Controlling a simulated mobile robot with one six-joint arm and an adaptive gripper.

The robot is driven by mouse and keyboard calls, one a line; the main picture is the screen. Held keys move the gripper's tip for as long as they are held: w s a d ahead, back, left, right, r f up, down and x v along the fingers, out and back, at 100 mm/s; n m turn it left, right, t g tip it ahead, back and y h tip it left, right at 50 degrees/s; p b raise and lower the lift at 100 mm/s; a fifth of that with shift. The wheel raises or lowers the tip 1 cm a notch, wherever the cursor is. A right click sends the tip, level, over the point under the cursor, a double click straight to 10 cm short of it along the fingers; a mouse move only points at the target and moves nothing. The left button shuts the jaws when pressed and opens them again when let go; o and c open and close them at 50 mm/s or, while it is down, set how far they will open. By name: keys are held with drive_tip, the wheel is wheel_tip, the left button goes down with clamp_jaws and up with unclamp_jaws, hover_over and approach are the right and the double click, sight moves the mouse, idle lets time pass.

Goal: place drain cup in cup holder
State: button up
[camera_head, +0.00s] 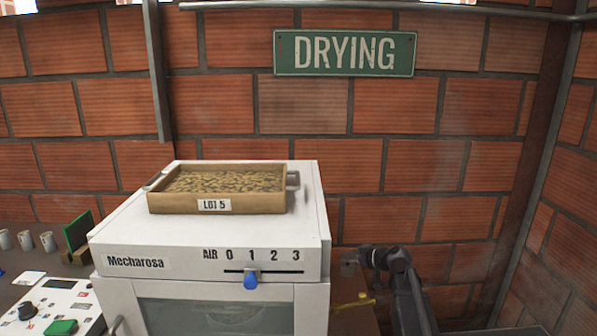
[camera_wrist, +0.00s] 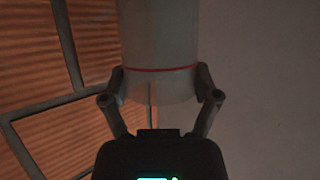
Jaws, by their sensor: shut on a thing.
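In the wrist view, my gripper (camera_wrist: 160,82) is shut on a pale grey cylinder with a thin red ring, which I take to be the drain cup (camera_wrist: 160,40). The fingers press on its two sides near its lower end in the picture. Its upper part runs out of the frame. In the head view, my dark arm is at the lower right, beside the white dryer, and a small grey shape (camera_head: 348,262) shows at its end. I cannot make out a cup holder for certain in either view.
The white Mecharosa dryer (camera_head: 120,240) fills the middle, with a wooden LOT 5 tray (camera_head: 260,203) on top. A small yellow part (camera_head: 360,299) is low beside it. Several white cups (camera_head: 25,240) and a control panel (camera_head: 50,300) are at the left. A brick wall stands behind.

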wheel_tip(320, 180, up, 15)
drive_tip(key=p, duration=1.4)
drive_tip(key=shift+p, duration=0.35)
